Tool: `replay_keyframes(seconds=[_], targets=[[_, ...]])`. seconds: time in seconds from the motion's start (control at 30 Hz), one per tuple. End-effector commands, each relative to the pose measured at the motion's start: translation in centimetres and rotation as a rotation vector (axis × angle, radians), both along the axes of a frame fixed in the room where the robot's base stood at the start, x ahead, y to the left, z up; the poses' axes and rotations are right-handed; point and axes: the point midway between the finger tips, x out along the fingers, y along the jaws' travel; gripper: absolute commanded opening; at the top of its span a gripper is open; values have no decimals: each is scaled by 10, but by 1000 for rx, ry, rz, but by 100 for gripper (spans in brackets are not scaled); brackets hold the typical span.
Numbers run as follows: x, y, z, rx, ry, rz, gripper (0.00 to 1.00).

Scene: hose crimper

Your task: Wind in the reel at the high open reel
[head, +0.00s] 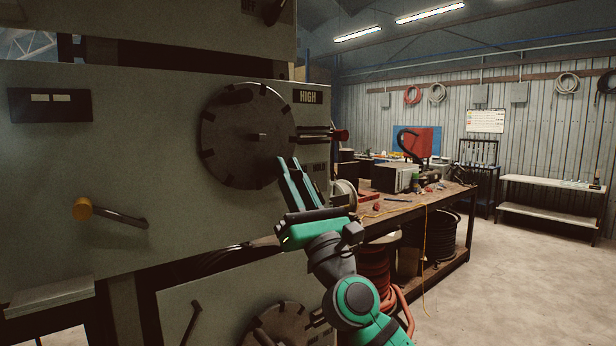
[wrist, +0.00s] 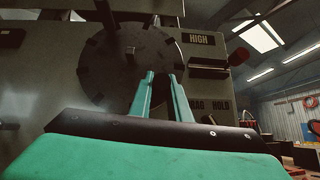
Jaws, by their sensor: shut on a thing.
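The high reel is a dark round disc (head: 235,150) with notches around its rim and a short peg (head: 258,136) at its centre. It stands on the pale panel beside the HIGH label (head: 308,96) and also shows in the wrist view (wrist: 110,65). My gripper (head: 288,160) has its green fingers at the disc's lower right rim. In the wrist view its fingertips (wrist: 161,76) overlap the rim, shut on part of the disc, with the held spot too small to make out. A red-ended lever (head: 325,134) sticks out right of the disc.
A tan-knobbed handle (head: 110,213) juts from the panel at the lower left. Another disc (head: 280,325) is below. A cluttered workbench (head: 440,200) stands to the right, with hose coils under it.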

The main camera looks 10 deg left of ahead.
Motion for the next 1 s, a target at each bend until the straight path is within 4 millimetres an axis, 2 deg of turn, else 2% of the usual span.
replay_keyframes(seconds=[0.03,0.33,0.37,0.4,0.43,0.77,1.0], targets=[[3,-5,6,6,-1,-4,0],[5,-7,7,8,2,-5,0],[4,-7,6,8,2,-5,22],[4,-7,6,8,2,-5,31],[4,-7,6,8,1,-4,35],[3,-7,4,5,2,-4,35],[-13,-22,-18,6,2,-5,35]])
